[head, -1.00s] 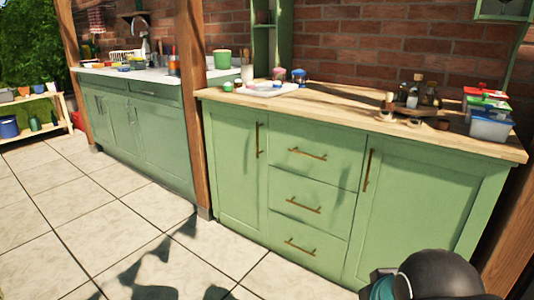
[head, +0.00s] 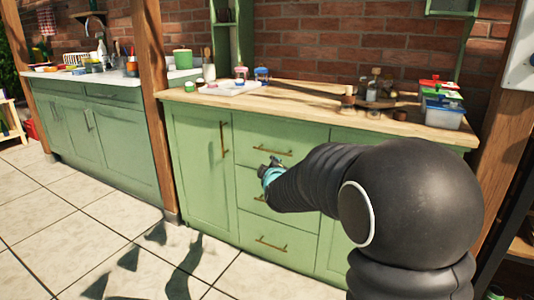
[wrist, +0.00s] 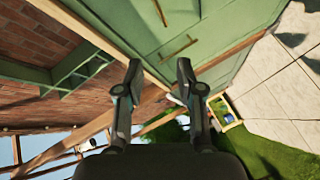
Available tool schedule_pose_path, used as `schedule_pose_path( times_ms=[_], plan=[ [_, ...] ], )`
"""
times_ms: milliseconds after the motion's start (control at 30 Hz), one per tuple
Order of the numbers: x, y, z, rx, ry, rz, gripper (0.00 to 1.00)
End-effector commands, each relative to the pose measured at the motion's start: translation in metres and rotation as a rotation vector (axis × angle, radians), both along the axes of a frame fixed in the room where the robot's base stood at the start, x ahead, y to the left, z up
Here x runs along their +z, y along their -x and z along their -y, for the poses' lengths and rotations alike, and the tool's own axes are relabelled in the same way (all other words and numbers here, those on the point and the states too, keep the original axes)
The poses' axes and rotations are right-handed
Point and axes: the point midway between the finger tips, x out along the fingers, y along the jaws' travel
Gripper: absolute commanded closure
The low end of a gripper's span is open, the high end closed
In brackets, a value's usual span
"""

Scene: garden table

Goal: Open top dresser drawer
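The green dresser (head: 200,140) has a column of three drawers between two doors. The top drawer (head: 300,135) is shut, with a bronze bar handle (head: 272,150). My gripper (head: 271,168) is in front of the drawer column, just below the top handle in the head view; the gap between them is hard to judge. My arm hides parts of the middle drawer and right door. In the wrist view, my gripper (wrist: 158,78) has its two fingers apart with nothing between them. Two bar handles (wrist: 178,47) show beyond the fingertips; I cannot tell which ones.
The wooden countertop (head: 300,100) carries a white tray (head: 230,88), bottles (head: 372,88) and stacked lidded containers (head: 442,110). A wooden post (head: 153,110) stands at the dresser's left. The tiled floor (head: 70,220) in front is clear.

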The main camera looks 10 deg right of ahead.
Motion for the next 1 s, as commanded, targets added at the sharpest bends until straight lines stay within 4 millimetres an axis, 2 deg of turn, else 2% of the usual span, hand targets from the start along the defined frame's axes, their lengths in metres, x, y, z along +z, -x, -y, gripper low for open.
schedule_pose_path(
  times_ms=[33,100,200,300,467,767,1000],
  plan=[
    [-0.012,-0.018,-0.001,-0.007,0.059,0.032,0.63],
    [-0.022,-0.039,0.000,-0.024,0.157,0.090,0.63],
    [-0.039,-0.063,0.002,-0.060,0.295,0.160,0.63],
    [-0.054,-0.079,0.003,-0.101,0.417,0.218,0.63],
    [-0.071,-0.092,0.005,-0.158,0.557,0.272,0.63],
    [-0.075,-0.108,0.009,-0.189,0.622,0.297,0.63],
    [-0.067,-0.147,0.019,-0.188,0.621,0.296,0.63]
  ],
)
